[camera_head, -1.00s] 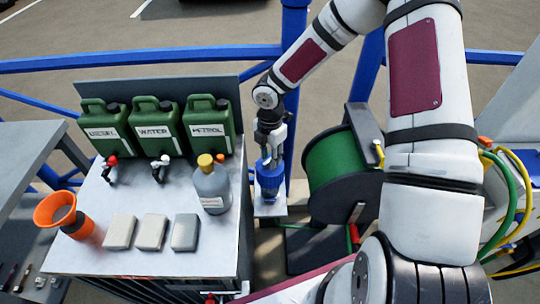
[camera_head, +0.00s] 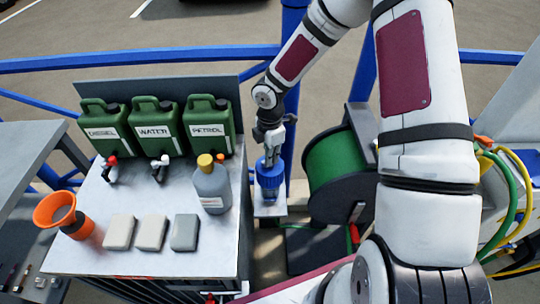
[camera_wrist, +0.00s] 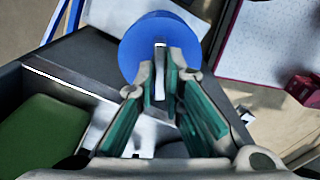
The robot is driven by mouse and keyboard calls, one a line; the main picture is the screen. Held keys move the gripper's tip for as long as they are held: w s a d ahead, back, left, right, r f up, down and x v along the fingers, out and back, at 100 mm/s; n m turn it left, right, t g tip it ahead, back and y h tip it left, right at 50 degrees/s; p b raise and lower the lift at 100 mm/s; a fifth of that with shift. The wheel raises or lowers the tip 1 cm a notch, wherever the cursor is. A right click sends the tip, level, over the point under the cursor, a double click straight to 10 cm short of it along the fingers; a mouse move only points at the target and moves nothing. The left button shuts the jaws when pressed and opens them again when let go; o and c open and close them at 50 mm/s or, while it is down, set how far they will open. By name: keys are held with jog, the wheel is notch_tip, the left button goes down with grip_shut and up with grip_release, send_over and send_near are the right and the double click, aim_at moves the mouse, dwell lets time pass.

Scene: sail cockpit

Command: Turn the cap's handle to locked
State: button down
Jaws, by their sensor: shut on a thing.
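The blue round cap (camera_head: 270,166) sits on top of a blue, partly clear body (camera_head: 270,185) on a small pale shelf between the bench and the hose reel. In the wrist view the cap (camera_wrist: 133,50) is a blue disc. A narrow pale handle (camera_wrist: 160,65) stands up from it between my fingertips. My gripper (camera_head: 271,156) points down onto the cap from above. In the wrist view my gripper (camera_wrist: 161,75) has its green-padded fingers closed on both sides of the handle. The handle's lower part and any lock marks cannot be made out.
A bench (camera_head: 150,262) at left holds green cans (camera_head: 156,125), a grey bottle (camera_head: 211,185), an orange funnel cup (camera_head: 62,212) and several blocks. A green hose reel (camera_head: 337,165) stands close on the right. A blue rail (camera_head: 140,60) and post run behind.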

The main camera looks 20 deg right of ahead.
jog(key=m, duration=0.3)
jog(key=shift+m, duration=0.4)
jog(key=m, duration=0.3)
jog(key=shift+m, duration=0.3)
jog(key=m, duration=0.3)
jog(key=shift+m+b, duration=0.3)
jog(key=shift+b, duration=0.1)
jog(key=shift+m, duration=1.9)
jog(key=c, duration=1.7)
grip_release()
